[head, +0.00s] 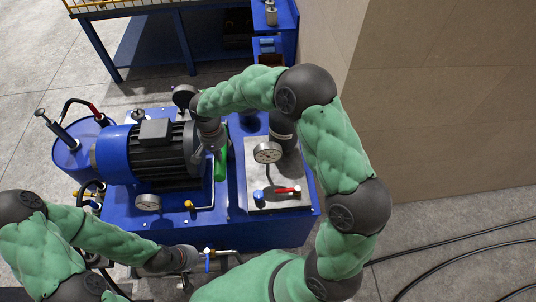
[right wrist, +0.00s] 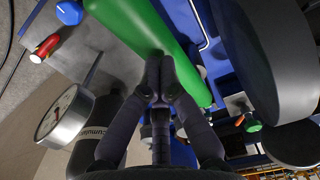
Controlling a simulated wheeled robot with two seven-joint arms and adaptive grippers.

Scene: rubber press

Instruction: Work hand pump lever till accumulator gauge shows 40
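A thick green bar (head: 220,163), which looks like the hand pump lever's grip, stands beside the motor in the head view. It crosses the top of the right wrist view (right wrist: 135,28). My right gripper (head: 213,143) has its fingers together in the right wrist view (right wrist: 162,72), with the tips at the green bar's edge; I cannot tell whether they touch it. The accumulator (right wrist: 97,125) is a dark labelled cylinder. The gauge (head: 267,152) by it has a white face; its reading is too small to tell. My left gripper (head: 188,259) is low at the unit's front, its fingers unclear.
The black-finned blue motor (head: 160,155) stands left of the green bar. Another gauge (head: 148,202) is on the front. A red-handled valve (head: 287,190) and blue knob (head: 259,195) sit on the metal plate. A blue-handled valve (head: 207,258) is near my left gripper.

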